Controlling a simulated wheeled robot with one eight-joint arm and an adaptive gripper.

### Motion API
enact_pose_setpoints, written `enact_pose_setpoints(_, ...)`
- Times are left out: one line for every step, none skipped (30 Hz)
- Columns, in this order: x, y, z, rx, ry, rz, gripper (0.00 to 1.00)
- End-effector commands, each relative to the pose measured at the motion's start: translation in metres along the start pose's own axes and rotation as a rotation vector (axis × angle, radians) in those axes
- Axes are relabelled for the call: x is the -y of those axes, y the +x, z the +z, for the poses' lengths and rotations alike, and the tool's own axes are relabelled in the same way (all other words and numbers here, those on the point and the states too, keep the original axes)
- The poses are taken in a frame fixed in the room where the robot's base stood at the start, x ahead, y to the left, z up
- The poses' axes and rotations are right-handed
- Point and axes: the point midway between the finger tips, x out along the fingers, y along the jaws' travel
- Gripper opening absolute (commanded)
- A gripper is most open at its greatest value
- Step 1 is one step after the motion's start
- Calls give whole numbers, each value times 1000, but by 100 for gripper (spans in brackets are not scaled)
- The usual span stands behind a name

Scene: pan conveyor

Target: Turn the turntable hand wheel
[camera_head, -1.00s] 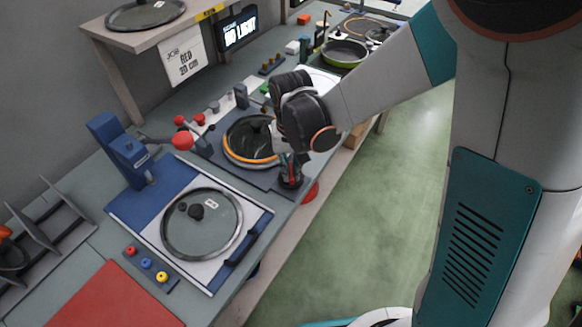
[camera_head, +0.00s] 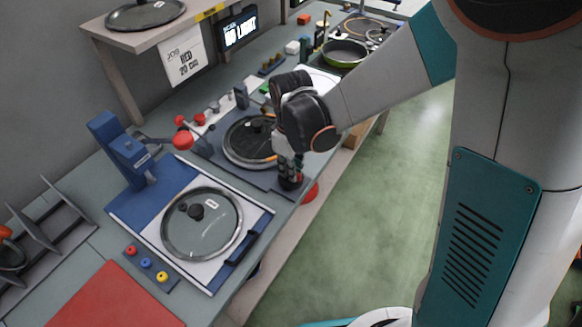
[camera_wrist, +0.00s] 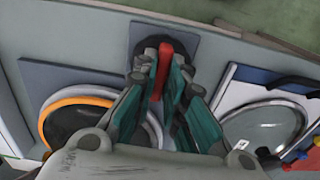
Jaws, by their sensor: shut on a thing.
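The turntable (camera_head: 228,150) is a dark disc with a partly orange rim and a glass lid on it. Its orange rim also shows in the wrist view (camera_wrist: 46,112). The dark hand wheel (camera_head: 292,183) is at the bench's front edge, right of the turntable. In the wrist view the hand wheel (camera_wrist: 146,47) carries an upright red handle (camera_wrist: 162,64). My gripper (camera_wrist: 158,84) is above the wheel, its teal fingers shut on the red handle. In the head view my gripper (camera_head: 288,166) hides part of the turntable, and the handle is not visible there.
A glass lid (camera_head: 205,235) lies on a white and blue station at the front, with a blue post (camera_head: 125,152) beside it. Red-knobbed levers (camera_head: 183,140) stand left of the turntable. A red disc (camera_head: 311,192) is on the bench's front side.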

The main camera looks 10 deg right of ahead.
Motion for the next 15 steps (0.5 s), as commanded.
enact_pose_setpoints(0, 0, 0, 0, -30, 0, 0)
enact_pose_setpoints(0, 0, 0, 0, -49, 0, 0)
enact_pose_setpoints(0, 0, 0, 0, -72, 0, 0)
enact_pose_setpoints(0, 0, 0, 0, -87, 0, 0)
enact_pose_setpoints(0, 0, 0, 0, -102, 0, 0)
enact_pose_setpoints(0, 0, 0, 0, -119, 0, 0)
enact_pose_setpoints(0, 0, 0, 0, -132, 0, 0)
enact_pose_setpoints(0, 0, 0, 0, -142, 0, 0)
enact_pose_setpoints(0, 0, 0, 0, -156, 0, 0)
enact_pose_setpoints(0, 0, 0, 0, -164, 0, 0)
enact_pose_setpoints(0, 0, 0, 0, -171, 0, 0)
enact_pose_setpoints(0, 0, 0, 0, -180, 0, 0)
enact_pose_setpoints(0, 0, 0, 0, -186, 0, 0)
enact_pose_setpoints(0, 0, 0, 0, -190, 0, 0)
enact_pose_setpoints(0, 0, 0, 0, -195, 0, 0)
